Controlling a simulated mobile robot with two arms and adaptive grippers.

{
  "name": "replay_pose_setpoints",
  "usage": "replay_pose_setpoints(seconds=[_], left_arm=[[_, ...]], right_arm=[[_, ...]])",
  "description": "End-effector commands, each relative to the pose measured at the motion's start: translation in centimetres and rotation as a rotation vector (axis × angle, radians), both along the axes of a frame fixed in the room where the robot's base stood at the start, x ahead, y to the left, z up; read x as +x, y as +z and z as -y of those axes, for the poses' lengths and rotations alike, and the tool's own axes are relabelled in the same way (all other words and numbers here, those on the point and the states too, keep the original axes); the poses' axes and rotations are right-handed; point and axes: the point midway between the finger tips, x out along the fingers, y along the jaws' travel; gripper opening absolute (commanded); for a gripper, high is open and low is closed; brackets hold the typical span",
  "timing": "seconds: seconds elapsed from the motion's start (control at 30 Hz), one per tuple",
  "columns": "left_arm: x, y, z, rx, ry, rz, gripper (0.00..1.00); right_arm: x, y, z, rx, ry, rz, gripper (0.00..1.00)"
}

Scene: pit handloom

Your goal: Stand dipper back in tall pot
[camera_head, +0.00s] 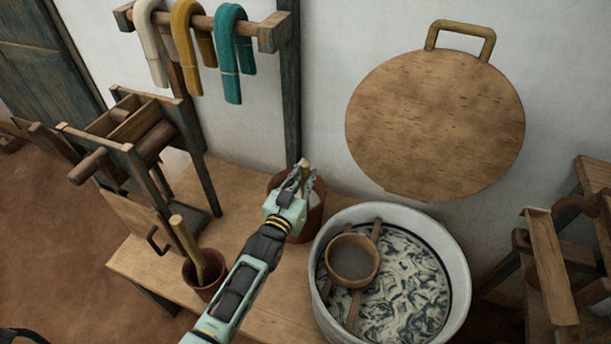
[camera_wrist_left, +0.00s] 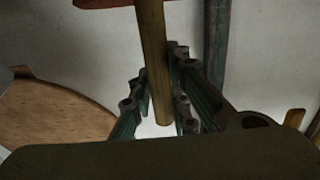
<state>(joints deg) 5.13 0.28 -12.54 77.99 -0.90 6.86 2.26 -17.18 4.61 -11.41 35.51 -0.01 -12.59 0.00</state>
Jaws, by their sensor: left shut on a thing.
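The brown pot (camera_head: 314,222) stands on the wooden bench against the wall, partly behind my left gripper, with something pale inside its mouth. My left gripper (camera_head: 304,180) is above the pot's mouth and shut on the dipper's wooden handle. A short end of the dipper (camera_head: 305,164) shows above the fingers. In the left wrist view the handle of the dipper (camera_wrist_left: 152,50) runs between the two fingers (camera_wrist_left: 162,95). The dipper's bowl is hidden, so I cannot tell how deep it sits. My right gripper is out of view.
A small pot (camera_head: 207,288) with a wooden stick is at left. A round wooden board (camera_head: 435,125) is at the wall. Yarn hanks hang above left.

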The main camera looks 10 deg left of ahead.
Motion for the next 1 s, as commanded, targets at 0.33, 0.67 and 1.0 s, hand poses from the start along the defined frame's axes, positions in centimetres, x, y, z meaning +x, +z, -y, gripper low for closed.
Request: replay_pose_setpoints(seconds=[0.33, 0.67, 1.0], left_arm=[[0.0, 0.1, 0.0, -0.001, 0.0, 0.003, 0.19], [0.0, 0.0, 0.0, 0.0, 0.0, 0.001, 0.38], [-1.3, -0.2, -0.3, 0.0, 0.0, -0.002, 0.38]], right_arm=[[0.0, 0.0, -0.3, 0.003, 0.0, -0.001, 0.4], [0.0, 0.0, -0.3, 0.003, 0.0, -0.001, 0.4], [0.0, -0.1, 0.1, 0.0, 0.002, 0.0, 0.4]])
